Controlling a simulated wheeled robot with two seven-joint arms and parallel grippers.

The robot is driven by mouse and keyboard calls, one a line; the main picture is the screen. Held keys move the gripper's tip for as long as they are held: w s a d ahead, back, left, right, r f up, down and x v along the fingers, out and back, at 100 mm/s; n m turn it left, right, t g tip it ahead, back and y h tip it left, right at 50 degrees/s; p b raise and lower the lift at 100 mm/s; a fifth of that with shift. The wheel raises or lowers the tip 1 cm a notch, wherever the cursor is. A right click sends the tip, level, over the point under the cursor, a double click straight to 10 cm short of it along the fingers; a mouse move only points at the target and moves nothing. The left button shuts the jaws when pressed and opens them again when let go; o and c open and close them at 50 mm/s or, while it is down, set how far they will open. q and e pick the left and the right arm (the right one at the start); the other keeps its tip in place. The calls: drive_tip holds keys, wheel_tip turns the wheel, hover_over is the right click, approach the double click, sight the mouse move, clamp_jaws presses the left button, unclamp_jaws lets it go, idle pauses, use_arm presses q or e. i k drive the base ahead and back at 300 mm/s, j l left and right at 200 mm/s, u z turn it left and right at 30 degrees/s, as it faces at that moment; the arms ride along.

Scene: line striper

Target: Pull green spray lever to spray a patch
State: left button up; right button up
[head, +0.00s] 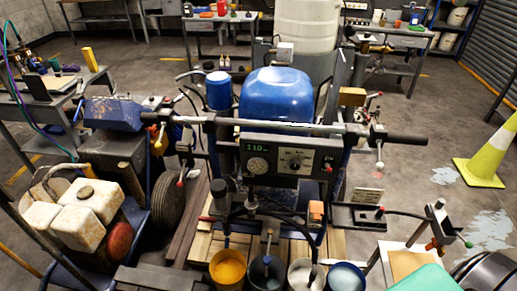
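The line striper stands in the middle of the head view, with a blue rounded tank or cover (275,95), a long handlebar (290,128) with dark grips and a control panel (275,160) reading about 110. At the lower right, a small green knob (467,243) tips a short lever on a grey post assembly (438,222) with an orange-red part. This looks like the green spray lever. Neither of my grippers shows in the head view.
Several open paint cans, one with yellow paint (228,268), stand at the bottom centre. A cart with dirty white canisters (85,210) is at left. A yellow-green cone (487,155) stands right. A green object (420,280) lies at the bottom right edge.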

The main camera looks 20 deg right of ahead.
sight(469, 244)
drive_tip(key=z, duration=2.55)
